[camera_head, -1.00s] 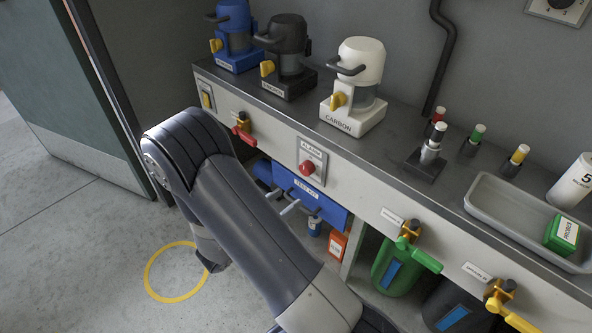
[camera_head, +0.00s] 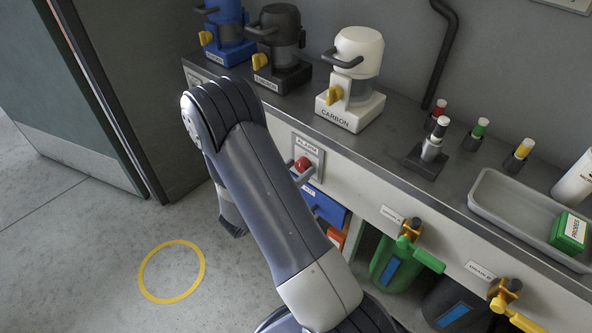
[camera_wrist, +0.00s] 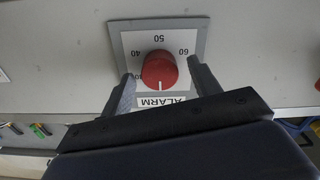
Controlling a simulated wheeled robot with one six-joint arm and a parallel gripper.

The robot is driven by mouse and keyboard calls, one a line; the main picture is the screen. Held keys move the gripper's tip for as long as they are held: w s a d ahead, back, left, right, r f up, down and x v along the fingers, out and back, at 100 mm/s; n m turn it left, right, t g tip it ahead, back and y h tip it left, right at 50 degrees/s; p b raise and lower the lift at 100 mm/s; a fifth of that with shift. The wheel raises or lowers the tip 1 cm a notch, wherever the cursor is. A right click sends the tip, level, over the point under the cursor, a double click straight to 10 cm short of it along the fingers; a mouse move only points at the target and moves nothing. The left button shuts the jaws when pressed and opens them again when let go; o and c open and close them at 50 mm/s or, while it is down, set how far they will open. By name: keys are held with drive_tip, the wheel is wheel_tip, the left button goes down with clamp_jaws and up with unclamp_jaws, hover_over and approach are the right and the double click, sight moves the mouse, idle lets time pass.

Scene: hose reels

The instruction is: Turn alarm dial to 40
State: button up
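The alarm dial (camera_head: 303,164) is a red knob on a grey-framed plate on the bench front, under an ALARM label. In the wrist view the dial (camera_wrist: 159,72) shows a white mark pointing down toward the ALARM label (camera_wrist: 161,101). The numbers 40, 50 and 60 stand around its upper side, and another number at its left is partly covered. My gripper (camera_wrist: 161,75) is open, with one finger on each side of the dial and gaps to it. In the head view my arm hides most of the gripper.
A white CARBON machine (camera_head: 352,85) stands on the bench above the dial. A blue box (camera_head: 325,208) is below it. Open floor with a yellow ring (camera_head: 172,271) lies left.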

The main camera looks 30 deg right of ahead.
drive_tip(key=c, duration=1)
drive_tip(key=shift+f+m+b, duration=0.15)
drive_tip(key=shift+m+b, duration=0.25)
drive_tip(key=shift+b, duration=0.05)
drive_tip(key=m+b, duration=0.4)
drive_tip(key=shift+f+m, duration=0.1)
drive_tip(key=shift+m, duration=0.3)
drive_tip(key=m+b, duration=0.5)
drive_tip(key=shift+b, duration=0.4)
drive_tip(key=m+b, duration=0.6)
drive_tip(key=shift+s+m+b, duration=0.1)
drive_tip(key=shift+m+b, duration=0.2)
drive_tip(key=shift+m, duration=0.1)
drive_tip(key=m+b, duration=0.1)
drive_tip(key=m, duration=0.2)
drive_tip(key=shift+m, duration=1.6)
